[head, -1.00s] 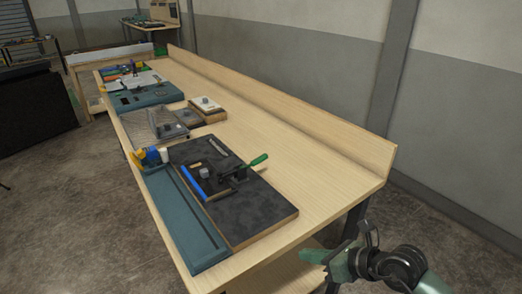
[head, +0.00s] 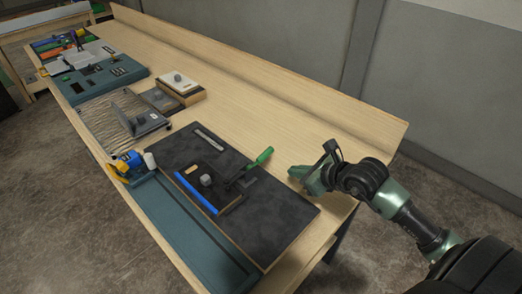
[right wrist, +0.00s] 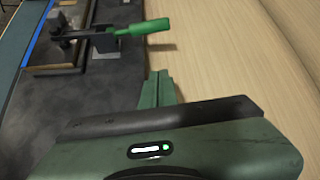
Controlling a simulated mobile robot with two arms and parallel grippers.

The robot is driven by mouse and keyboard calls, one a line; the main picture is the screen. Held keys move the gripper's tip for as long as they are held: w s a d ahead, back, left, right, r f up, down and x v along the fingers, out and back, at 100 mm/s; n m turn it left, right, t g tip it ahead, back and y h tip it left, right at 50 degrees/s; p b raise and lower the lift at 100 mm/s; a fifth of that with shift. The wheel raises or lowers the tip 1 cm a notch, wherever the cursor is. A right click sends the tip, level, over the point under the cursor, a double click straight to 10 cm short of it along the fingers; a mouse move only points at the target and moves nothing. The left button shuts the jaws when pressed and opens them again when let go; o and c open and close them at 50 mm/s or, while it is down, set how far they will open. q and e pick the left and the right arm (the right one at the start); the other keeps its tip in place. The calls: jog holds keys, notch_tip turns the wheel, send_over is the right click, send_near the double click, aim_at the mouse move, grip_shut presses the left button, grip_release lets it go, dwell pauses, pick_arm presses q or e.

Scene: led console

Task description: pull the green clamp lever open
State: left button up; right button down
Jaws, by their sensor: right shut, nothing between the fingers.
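The green clamp lever (head: 263,156) sticks out from a dark toggle clamp (head: 237,181) on a black board (head: 270,205). In the right wrist view the lever (right wrist: 143,28) points right, above and ahead of the fingertips. My right gripper (head: 294,171) is shut and empty, a little to the right of the lever and apart from it. In the right wrist view its closed fingers (right wrist: 158,77) point toward the lever without touching it. My left gripper is not in view.
A blue bar (head: 196,193) and a small grey block (head: 206,180) are beside the clamp. A teal tray (head: 190,235) lies along the front edge. Farther back are a wooden block (head: 181,85) and a teal console (head: 100,80). The table right of the board is bare.

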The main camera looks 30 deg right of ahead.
aim_at(262, 158)
jog(key=shift+w, duration=0.15)
jog(key=p+x, duration=0.2)
jog(key=x, duration=0.7)
jog(key=shift+w+f+p, duration=0.1)
jog(key=shift+w+p, duration=0.05)
jog(key=shift+p, duration=0.15)
jog(key=r+p, duration=0.2)
jog(key=shift+w+a+r, duration=0.25)
jog(key=shift+a+r, duration=0.05)
jog(key=shift+r, duration=0.05)
jog(key=shift+w+a+r+p, duration=0.1)
jog(key=shift+a+r+p, duration=0.15)
jog(key=shift+r, duration=0.2)
jog(key=shift+d, duration=0.2)
